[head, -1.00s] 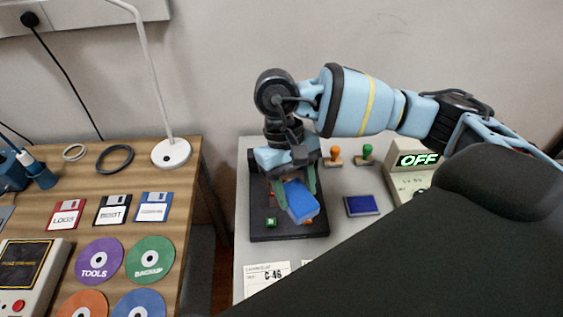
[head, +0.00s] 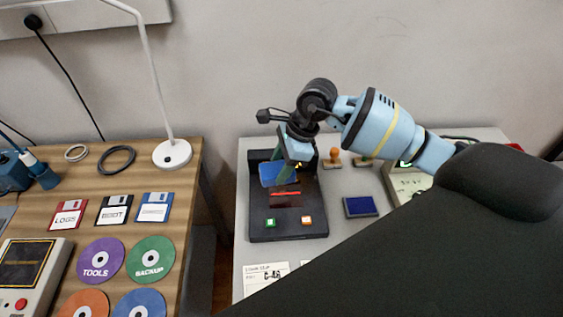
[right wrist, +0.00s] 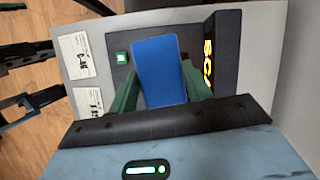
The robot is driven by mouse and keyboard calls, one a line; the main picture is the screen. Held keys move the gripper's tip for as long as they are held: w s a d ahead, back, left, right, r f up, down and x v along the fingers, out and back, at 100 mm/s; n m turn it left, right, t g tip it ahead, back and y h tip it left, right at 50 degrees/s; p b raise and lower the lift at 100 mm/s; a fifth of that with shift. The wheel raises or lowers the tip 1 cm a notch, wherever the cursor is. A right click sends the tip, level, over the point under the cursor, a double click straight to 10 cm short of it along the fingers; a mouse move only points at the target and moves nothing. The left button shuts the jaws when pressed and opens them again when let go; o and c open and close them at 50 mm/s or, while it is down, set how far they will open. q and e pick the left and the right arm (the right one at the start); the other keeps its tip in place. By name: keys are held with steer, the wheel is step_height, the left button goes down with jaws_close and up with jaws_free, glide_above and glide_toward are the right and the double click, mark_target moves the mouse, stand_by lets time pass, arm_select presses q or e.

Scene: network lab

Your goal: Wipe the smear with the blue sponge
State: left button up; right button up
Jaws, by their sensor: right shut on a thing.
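My right gripper (head: 281,176) is shut on the blue sponge (head: 270,172), over the back part of a black scanner-like device (head: 262,228). In the right wrist view the sponge (right wrist: 160,72) sits between the two green fingers. A dark window with a bright red line (head: 286,198) shows on the device just in front of the sponge. I cannot make out a distinct smear; the sponge and gripper hide part of the device. Whether the sponge touches the device, I cannot tell. My left gripper is not in view.
Green (head: 270,222) and orange (head: 306,220) buttons are at the device's front. A blue ink pad (head: 361,206) and a stamp (head: 334,157) stand to its right, a label card (head: 266,277) in front. A wooden desk (head: 190,185) with disks is left, across a gap.

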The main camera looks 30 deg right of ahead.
mark_target(274, 194)
steer(key=shift+w+d+m, duration=0.15)
steer(key=shift+w+m, duration=0.05)
steer(key=shift+m, duration=0.2)
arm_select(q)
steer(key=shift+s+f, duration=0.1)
arm_select(e)
steer(key=shift+f, duration=0.2)
